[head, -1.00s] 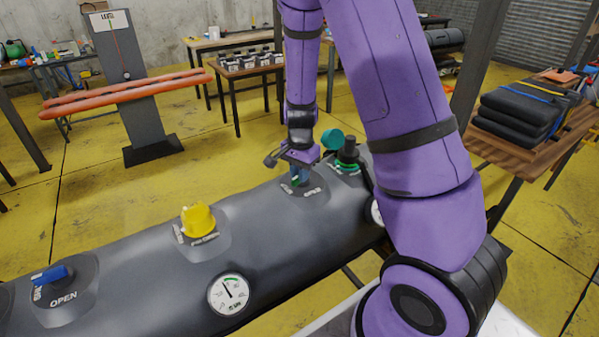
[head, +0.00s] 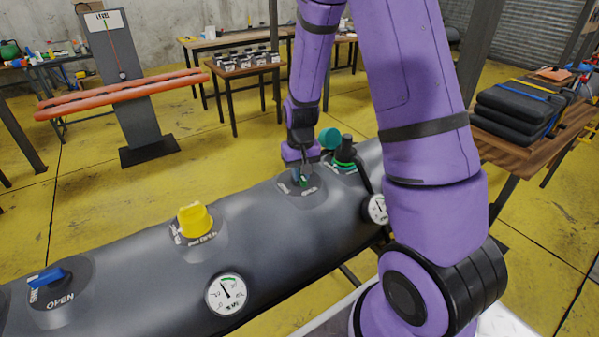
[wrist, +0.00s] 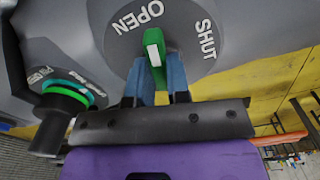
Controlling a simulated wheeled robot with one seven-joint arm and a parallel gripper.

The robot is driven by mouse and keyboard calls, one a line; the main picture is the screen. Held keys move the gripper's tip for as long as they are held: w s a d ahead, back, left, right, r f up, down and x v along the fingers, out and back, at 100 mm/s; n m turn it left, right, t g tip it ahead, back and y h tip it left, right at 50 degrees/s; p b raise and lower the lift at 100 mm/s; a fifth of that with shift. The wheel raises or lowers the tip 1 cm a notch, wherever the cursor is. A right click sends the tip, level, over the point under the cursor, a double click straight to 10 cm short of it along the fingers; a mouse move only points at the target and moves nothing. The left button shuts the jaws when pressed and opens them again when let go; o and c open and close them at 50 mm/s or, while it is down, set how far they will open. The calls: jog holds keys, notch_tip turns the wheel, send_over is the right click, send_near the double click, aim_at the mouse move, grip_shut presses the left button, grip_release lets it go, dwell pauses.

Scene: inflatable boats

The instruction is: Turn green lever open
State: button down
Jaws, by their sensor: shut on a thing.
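The green lever (wrist: 154,48), with a white stripe on its end, sits on a round grey valve plate (wrist: 115,50) marked OPEN and SHUT. In the wrist view its visible end lies between the two words. My gripper (wrist: 162,78) is shut on the lever, with one blue finger on each side of it. In the head view my gripper (head: 301,178) reaches down onto this valve on the grey tube (head: 270,235), and the lever is mostly hidden there.
A black post with a green ring and a teal cap (head: 331,138) stands just right of my gripper. A yellow knob (head: 195,220), a blue lever (head: 47,277) and a gauge (head: 227,294) are on the tube to the left. Another gauge (head: 377,208) sits at right.

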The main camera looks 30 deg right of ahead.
jog(key=shift+d+n, duration=0.15)
jog(key=shift+n, duration=1.45)
jog(key=c, duration=1.1)
grip_release()
notch_tip(320, 180, up, 11)
jog(key=shift+f, duration=0.1)
